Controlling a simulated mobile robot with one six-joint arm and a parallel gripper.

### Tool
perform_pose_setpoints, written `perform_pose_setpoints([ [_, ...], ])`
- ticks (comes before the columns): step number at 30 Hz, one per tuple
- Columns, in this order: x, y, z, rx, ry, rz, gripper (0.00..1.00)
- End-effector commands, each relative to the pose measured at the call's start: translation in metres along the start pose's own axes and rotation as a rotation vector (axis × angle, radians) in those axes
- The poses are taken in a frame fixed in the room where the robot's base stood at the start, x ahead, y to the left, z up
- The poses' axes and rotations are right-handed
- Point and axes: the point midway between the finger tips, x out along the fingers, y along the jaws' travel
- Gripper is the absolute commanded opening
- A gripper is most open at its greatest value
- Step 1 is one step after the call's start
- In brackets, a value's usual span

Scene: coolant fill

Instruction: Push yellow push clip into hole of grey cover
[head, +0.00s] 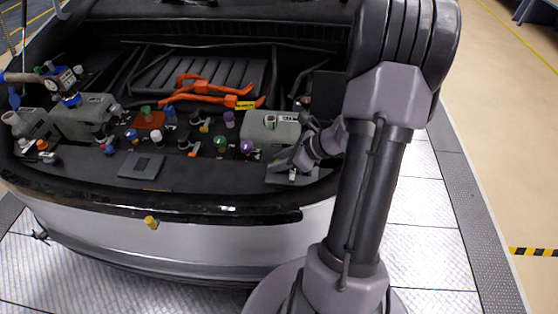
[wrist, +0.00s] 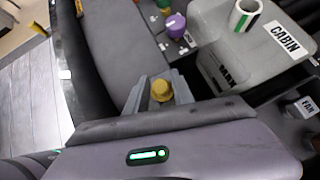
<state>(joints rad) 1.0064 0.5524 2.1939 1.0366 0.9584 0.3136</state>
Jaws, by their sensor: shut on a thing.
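My gripper (wrist: 160,92) is shut on the yellow push clip (wrist: 162,90), whose round head shows between the two grey fingers in the wrist view. In the head view my gripper (head: 284,166) is at the right part of the car's front edge, and the clip is hidden there. A grey panel (wrist: 122,42), which looks like the grey cover, runs behind the fingers. In the head view a lighter grey piece (head: 292,179) shows just below the gripper. I see no hole, and I cannot tell whether the clip touches the cover.
A grey tank marked CABIN (wrist: 232,55) stands close beside the gripper, with a purple cap (wrist: 175,24) near it. Several coloured caps, orange cables (head: 205,92) and a flat dark grey square (head: 141,166) lie further left. Another yellow piece (head: 151,222) is at the bumper.

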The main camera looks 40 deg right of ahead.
Motion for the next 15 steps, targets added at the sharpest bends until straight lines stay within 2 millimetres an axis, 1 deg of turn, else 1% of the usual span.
perform_pose_setpoints([
  [9, 0.0059, -0.0001, -0.006, 0.0, 0.0, 0.0, 0.0],
  [15, 0.0013, 0.0, -0.0014, 0.0, 0.0, 0.0, 0.0],
])
